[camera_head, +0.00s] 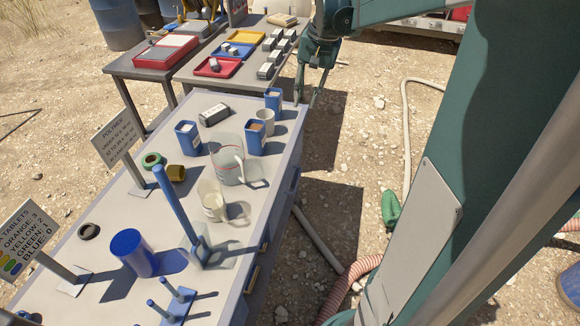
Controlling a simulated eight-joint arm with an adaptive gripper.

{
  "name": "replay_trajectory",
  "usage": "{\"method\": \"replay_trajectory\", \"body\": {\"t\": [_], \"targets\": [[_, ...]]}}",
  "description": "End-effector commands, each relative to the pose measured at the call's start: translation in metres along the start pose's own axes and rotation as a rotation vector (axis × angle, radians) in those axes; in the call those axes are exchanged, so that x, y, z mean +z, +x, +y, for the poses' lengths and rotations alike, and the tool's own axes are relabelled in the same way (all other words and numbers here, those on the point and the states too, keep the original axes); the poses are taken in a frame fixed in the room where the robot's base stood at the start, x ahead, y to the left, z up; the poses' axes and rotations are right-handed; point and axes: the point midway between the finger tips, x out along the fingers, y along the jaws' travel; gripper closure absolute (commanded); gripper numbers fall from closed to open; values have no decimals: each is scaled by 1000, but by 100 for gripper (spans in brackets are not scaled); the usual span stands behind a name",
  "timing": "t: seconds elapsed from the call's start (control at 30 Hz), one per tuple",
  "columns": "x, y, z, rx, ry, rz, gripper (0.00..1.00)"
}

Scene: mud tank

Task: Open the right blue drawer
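The white-topped bench (110,225) has a bluish right side, seen at a steep angle. A drawer front (283,205) shows there as a narrow strip, with a light handle (252,279) farther toward the front. I cannot tell the drawers apart clearly or see whether any is pulled out. My gripper (307,98) points down beside the bench's far right corner. Its two fingers appear apart, with nothing seen between them. I cannot tell whether it touches the bench.
On the bench stand blue containers (188,138), a clear jug (228,160), a beaker (212,200), a blue cylinder (133,252) and a blue post stand (176,205). A grey hose (320,240) and a pink ribbed hose (350,285) lie right of the bench. Gravel ground there is partly free.

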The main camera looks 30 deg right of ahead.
Motion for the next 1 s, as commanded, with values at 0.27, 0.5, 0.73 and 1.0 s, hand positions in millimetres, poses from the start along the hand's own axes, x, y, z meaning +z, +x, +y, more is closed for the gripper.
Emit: {"method": "replay_trajectory", "body": {"t": [0.27,0.5,0.73,1.0], "targets": [[0,58,11,0,-2,1,78],[0,130,24,0,-2,1,78],[0,202,38,0,-2,1,78],[0,270,51,0,-2,1,78]]}}
